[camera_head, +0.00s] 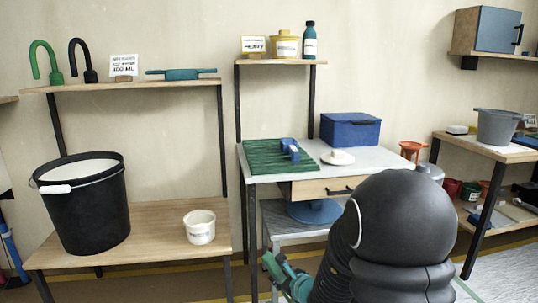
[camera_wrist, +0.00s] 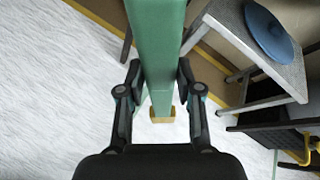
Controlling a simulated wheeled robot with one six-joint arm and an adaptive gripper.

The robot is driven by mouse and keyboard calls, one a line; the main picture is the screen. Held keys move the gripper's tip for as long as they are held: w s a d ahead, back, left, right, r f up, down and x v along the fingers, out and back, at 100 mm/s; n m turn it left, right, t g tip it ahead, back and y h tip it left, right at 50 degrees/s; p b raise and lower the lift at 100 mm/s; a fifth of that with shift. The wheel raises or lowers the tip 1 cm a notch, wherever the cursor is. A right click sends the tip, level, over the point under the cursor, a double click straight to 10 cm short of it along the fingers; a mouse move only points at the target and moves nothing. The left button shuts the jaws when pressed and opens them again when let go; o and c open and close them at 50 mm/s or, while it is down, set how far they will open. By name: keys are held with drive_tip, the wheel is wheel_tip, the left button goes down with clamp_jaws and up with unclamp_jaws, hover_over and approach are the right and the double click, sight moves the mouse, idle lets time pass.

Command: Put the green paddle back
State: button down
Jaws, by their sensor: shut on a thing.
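The green paddle (camera_wrist: 157,35) is a flat green bar in the wrist view. It runs from the top edge down between the fingers of my gripper (camera_wrist: 158,72), which is shut on it. A small yellowish end piece (camera_wrist: 162,114) shows below the bar. In the head view, part of the green paddle (camera_head: 287,276) shows low in the middle, left of my dark arm, in front of the table's lower shelf. My arm hides the rest of it, and the gripper's fingers cannot be made out there.
A black bucket (camera_head: 92,215) and white tub (camera_head: 200,234) stand on the left bench. Green (camera_head: 37,60) and black (camera_head: 88,74) hooks and a teal tool (camera_head: 181,74) are on the shelf above. The middle table holds a green ribbed mat (camera_head: 262,157) and blue box (camera_head: 350,131).

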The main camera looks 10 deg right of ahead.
drive_tip(key=shift+w+a+r+g, duration=0.15)
drive_tip(key=shift+a+r+g, duration=0.2)
drive_tip(key=shift+r, duration=0.1)
drive_tip(key=w+a+r+n+g+y, duration=0.1)
drive_tip(key=w+a+r+n+g, duration=0.2)
drive_tip(key=r, duration=0.4)
drive_tip(key=w+a+r+n+g+y, duration=0.1)
drive_tip(key=w+a+r+n+g, duration=0.15)
drive_tip(key=r, duration=0.45)
drive_tip(key=s+a+r+n+g+h+b, duration=0.1)
drive_tip(key=a+r+n+g, duration=0.55)
drive_tip(key=r+n, duration=0.6)
drive_tip(key=s+d+r+n+t+h, duration=0.2)
drive_tip(key=d+r+n, duration=0.2)
drive_tip(key=d, duration=0.5)
drive_tip(key=s+d+r+n+t+h, duration=0.2)
drive_tip(key=s+d+r+n, duration=0.1)
drive_tip(key=d, duration=0.6)
wheel_tip(320, 180, up, 2)
drive_tip(key=shift+s+r+n+h, duration=0.1)
drive_tip(key=shift+s+n+h, duration=0.2)
drive_tip(key=shift+n, duration=0.6)
drive_tip(key=shift+t, duration=0.55)
